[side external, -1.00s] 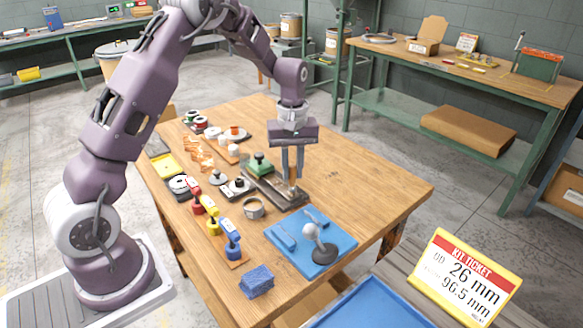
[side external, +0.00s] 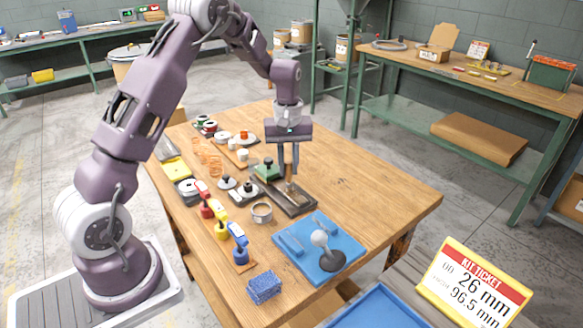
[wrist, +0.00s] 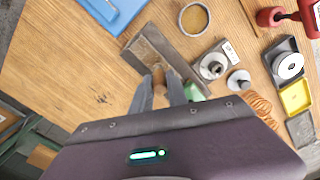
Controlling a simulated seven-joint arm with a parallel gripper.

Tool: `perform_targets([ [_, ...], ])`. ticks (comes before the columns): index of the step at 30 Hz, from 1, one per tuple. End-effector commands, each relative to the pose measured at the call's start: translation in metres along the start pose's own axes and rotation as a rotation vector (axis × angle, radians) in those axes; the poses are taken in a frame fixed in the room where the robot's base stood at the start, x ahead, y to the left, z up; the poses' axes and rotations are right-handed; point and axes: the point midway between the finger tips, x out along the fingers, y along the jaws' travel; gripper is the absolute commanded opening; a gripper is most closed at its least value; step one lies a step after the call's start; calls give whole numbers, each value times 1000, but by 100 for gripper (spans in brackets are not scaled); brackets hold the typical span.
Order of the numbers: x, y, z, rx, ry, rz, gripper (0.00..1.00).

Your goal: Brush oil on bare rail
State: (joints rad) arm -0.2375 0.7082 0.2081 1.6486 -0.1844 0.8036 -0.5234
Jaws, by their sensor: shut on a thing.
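The rail (side external: 296,201) is a dark metal strip on the wooden table, with a green block (side external: 266,171) at its far end. In the wrist view the rail (wrist: 143,58) shows a brownish, worn-looking top. My gripper (side external: 288,174) is over the rail, fingers pointing down. In the wrist view it is shut on a small wooden-handled piece, seemingly the brush (wrist: 159,76), which is over the rail. Whether its bristles touch the rail is hidden.
Red, yellow and blue clamp-like tools (side external: 238,245) and a blue sponge-like block (side external: 264,287) stand at the left. Copper coils (side external: 209,160) and spools lie farther back. The table's right side is clear.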

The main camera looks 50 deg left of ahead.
Motion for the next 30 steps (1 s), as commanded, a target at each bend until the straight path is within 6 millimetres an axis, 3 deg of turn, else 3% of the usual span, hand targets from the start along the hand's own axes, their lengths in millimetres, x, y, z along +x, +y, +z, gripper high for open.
perform_targets([
  [30, 0, -25, -42, -1, 0, -2, 0],
])
